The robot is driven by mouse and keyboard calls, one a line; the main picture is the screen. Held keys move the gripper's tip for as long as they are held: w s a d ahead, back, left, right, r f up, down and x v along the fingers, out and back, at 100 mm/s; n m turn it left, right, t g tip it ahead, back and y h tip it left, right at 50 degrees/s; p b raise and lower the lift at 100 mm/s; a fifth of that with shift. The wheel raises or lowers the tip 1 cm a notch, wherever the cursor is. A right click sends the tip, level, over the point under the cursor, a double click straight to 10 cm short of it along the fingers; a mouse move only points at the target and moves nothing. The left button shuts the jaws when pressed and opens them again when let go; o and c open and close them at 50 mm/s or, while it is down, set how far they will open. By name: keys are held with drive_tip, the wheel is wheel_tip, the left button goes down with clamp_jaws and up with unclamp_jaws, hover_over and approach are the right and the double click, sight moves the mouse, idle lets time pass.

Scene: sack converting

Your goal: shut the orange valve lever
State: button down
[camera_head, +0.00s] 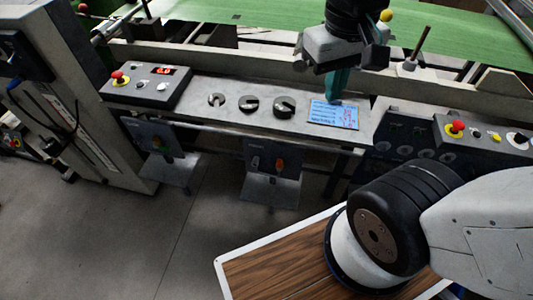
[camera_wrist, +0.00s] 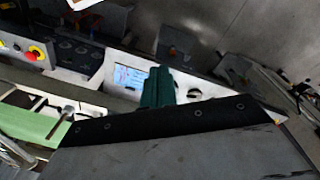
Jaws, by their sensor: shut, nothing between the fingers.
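A small orange lever-like part (camera_head: 279,165) sits on the front of a dark box under the machine's grey shelf, in the lower middle of the head view. A smaller orange-red part (camera_head: 157,142) shows on a similar box to the left. I cannot tell for sure which is the valve lever, or its exact angle. My gripper (camera_head: 334,97) points down over the shelf by the blue-and-white sheet, up and right of both orange parts. Its teal fingers are together and empty; they also show in the wrist view (camera_wrist: 160,71).
Control boxes with red buttons stand left (camera_head: 147,86) and right (camera_head: 487,140). A green belt (camera_head: 450,35) runs behind. Grey floor (camera_head: 190,225) before the boxes is clear.

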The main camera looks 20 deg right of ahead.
sight(279, 163)
drive_tip(key=w+a+f+m+g+h, duration=0.1)
drive_tip(key=w+a+f+g+h, duration=0.25)
drive_tip(key=w+f, duration=0.95)
drive_tip(key=w+a+f+m+t+h, duration=0.1)
drive_tip(key=w+a+f+m, duration=0.15)
drive_tip(key=f, duration=0.55)
drive_tip(key=w+a+f+m+t+h, duration=0.1)
drive_tip(key=w+a+f+m, duration=0.15)
drive_tip(key=f, duration=0.65)
drive_tip(key=w+a+f+m+t+h, duration=0.15)
drive_tip(key=w+a+f, duration=0.25)
drive_tip(key=f, duration=0.4)
drive_tip(key=s+d+f, duration=0.2)
drive_tip(key=d+f, duration=0.6)
drive_tip(key=d, duration=0.1)
drive_tip(key=shift+s+d, duration=0.25)
drive_tip(key=shift+d, duration=0.05)
drive_tip(key=shift+r+m, duration=0.1)
drive_tip(key=shift+m, duration=0.15)
